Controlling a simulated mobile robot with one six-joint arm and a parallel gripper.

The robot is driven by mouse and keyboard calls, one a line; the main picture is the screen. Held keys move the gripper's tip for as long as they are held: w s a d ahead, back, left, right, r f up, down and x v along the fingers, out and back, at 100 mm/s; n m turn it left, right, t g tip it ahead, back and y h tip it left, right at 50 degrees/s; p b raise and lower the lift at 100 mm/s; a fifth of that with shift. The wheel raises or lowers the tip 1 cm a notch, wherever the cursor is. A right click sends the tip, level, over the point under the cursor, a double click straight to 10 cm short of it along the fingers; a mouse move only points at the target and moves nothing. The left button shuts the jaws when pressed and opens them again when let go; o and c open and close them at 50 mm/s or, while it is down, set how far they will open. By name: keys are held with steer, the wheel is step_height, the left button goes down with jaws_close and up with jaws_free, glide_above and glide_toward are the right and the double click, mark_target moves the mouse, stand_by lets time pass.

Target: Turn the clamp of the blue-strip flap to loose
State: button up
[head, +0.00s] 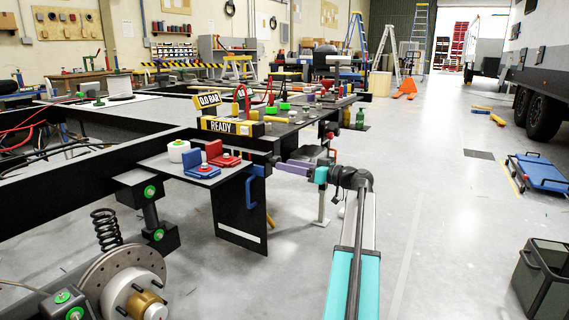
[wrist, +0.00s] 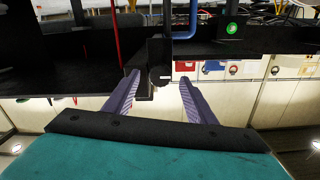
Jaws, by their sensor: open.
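In the head view, my gripper (head: 283,167) reaches left to the side of the black chassis rail. Its purple fingers are apart in the wrist view (wrist: 157,82), with a dark block (wrist: 155,58) between and just beyond their tips; I cannot tell whether they touch it. A black hanging flap (head: 238,208) with a pale strip along its bottom edge is below the rail. A blue bracket-like part (head: 251,186) is beside it. I cannot make out a blue strip on any flap, nor which way a clamp is turned.
A "READY" sign (head: 230,126) is behind. A brake disc (head: 122,283) is at lower left.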

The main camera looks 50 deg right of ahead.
steer(key=p+v, duration=0.3)
steer(key=v, duration=0.8)
steer(key=shift+w, duration=0.1)
